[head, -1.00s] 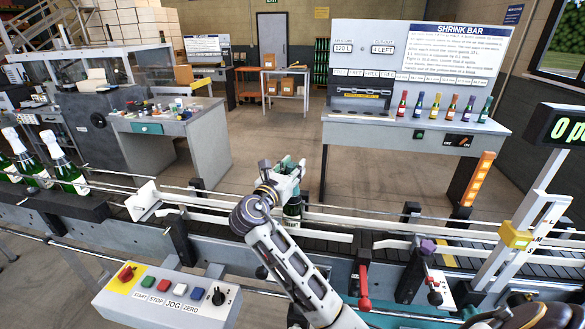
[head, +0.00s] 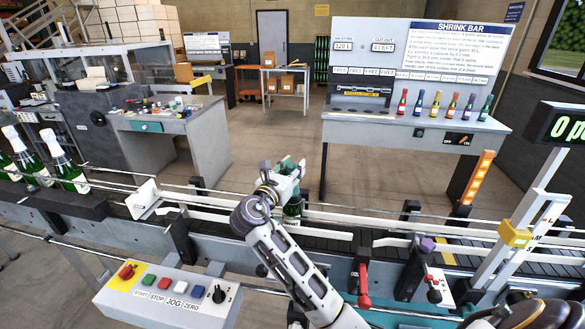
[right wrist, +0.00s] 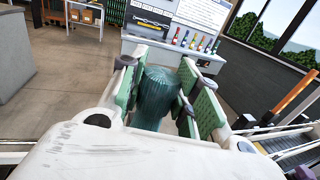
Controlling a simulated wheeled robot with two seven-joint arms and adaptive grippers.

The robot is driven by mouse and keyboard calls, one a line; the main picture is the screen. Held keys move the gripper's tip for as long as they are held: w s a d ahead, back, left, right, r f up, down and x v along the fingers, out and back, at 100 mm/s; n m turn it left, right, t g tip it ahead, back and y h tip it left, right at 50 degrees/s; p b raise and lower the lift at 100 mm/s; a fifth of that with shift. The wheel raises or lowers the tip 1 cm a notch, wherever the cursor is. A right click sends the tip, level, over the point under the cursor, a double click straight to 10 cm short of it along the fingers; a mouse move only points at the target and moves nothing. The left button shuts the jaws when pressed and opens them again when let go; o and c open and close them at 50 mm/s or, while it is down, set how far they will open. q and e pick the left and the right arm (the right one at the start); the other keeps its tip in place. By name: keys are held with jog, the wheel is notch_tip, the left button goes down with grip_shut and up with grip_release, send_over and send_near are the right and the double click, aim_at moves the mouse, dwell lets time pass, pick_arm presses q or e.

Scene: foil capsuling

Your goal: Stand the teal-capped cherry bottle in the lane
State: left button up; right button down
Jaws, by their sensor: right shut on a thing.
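My right gripper (head: 289,170) is over the conveyor lane (head: 330,234) in the head view, shut on the neck of a bottle. The bottle (head: 292,211) shows below the fingers as a dark body with a pale label, and it looks upright between the lane's white guide rails. Whether its base touches the belt is hidden. In the right wrist view its teal cap (right wrist: 156,97) sits between the green finger pads. My left gripper does not show clearly in the head view.
Several green bottles with white tops (head: 65,165) stand at the far left of the conveyor. A control box (head: 165,292) is in front. A red-handled lever (head: 363,285) and a purple-knobbed lever (head: 426,245) stand right of the gripper. The shrink bar bench (head: 420,130) is behind.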

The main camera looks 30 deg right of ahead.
jog(key=c, duration=1)
grip_release()
jog(key=shift+o, duration=0.2)
jog(key=shift+f, duration=0.15)
jog(key=v, duration=1.2)
jog(key=shift+s, duration=0.2)
